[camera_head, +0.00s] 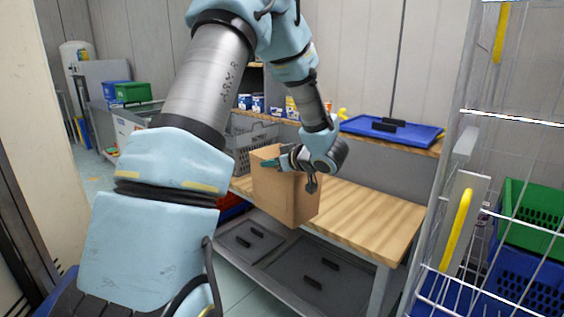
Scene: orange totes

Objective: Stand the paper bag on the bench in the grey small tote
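The paper bag (284,196) is a plain brown upright box shape, near the middle of the head view. Its lower end overlaps the front edge of the wooden bench (372,210), so it looks held up in front of the bench. My gripper (284,163) is at the top of the bag, coming from the right, with a teal-tipped finger at the bag's upper rim. It appears shut on the bag, though the grip is partly hidden by the gripper's own body. The grey small tote (243,137) stands on the bench behind and left of the bag, partly hidden by my arm.
A blue tray (405,134) with dark handles lies on the shelf behind. Small blue-and-white boxes (258,104) stand back there too. Grey lidded containers (325,275) sit under the bench. A white wire rack (455,190) rises at right. The bench's right part is clear.

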